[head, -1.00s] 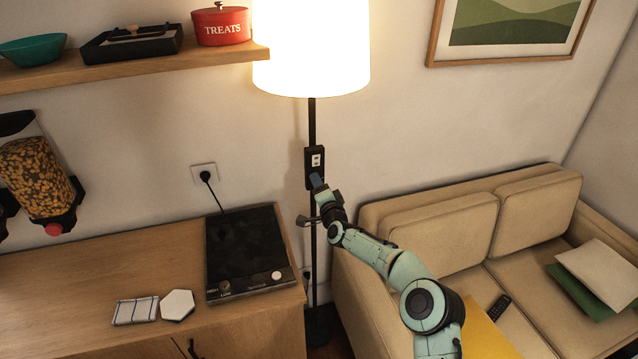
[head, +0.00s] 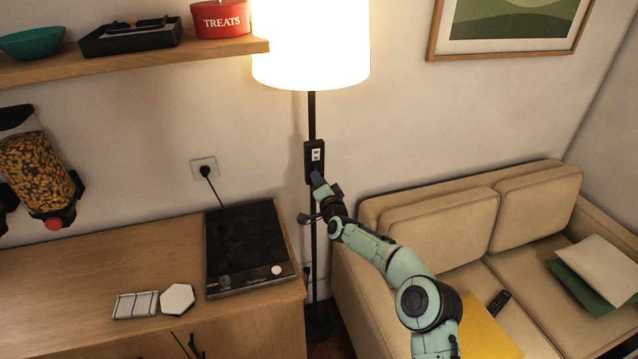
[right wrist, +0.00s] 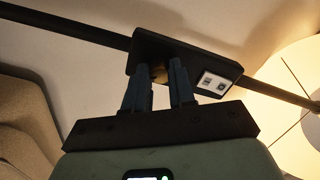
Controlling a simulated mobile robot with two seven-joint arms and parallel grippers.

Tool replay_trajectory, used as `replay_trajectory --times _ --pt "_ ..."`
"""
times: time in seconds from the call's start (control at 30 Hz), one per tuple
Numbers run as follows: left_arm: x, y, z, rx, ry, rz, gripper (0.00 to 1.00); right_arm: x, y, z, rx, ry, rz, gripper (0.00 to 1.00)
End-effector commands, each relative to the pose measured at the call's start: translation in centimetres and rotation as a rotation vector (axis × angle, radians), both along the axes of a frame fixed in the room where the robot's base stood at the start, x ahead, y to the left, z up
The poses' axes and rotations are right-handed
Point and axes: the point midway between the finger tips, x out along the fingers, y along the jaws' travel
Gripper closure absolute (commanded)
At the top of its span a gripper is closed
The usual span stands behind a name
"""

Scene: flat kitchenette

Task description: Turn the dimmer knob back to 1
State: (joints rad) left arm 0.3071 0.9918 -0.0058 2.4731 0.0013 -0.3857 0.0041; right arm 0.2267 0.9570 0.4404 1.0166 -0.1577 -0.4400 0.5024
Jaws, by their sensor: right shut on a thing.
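The floor lamp (head: 311,40) is lit, with a bright white shade on a thin black pole. A black dimmer box (head: 313,150) with a small white label is mounted on the pole below the shade. My right gripper (head: 316,177) is at the lower part of this box. In the right wrist view, the box (right wrist: 205,63) is close, and my right gripper (right wrist: 162,72) is shut on the dimmer knob (right wrist: 160,74), a brownish round piece mostly hidden between the fingers. The knob's setting cannot be read. My left gripper is not in view.
A wooden cabinet (head: 100,262) with a black hotplate (head: 245,245) stands left of the pole. A beige sofa (head: 440,225) stands right, under my arm. A shelf (head: 130,62) with a red treats tin (head: 220,18) hangs at upper left, near the shade.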

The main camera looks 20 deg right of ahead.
Motion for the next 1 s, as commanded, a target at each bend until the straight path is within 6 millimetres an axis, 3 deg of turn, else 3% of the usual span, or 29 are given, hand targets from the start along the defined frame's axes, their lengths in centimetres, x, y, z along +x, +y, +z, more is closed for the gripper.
replay_trajectory --times 1.0 --pt "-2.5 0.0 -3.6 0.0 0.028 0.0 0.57 0.0 0.0 0.2 -0.954 -0.04 -0.004 1.0"
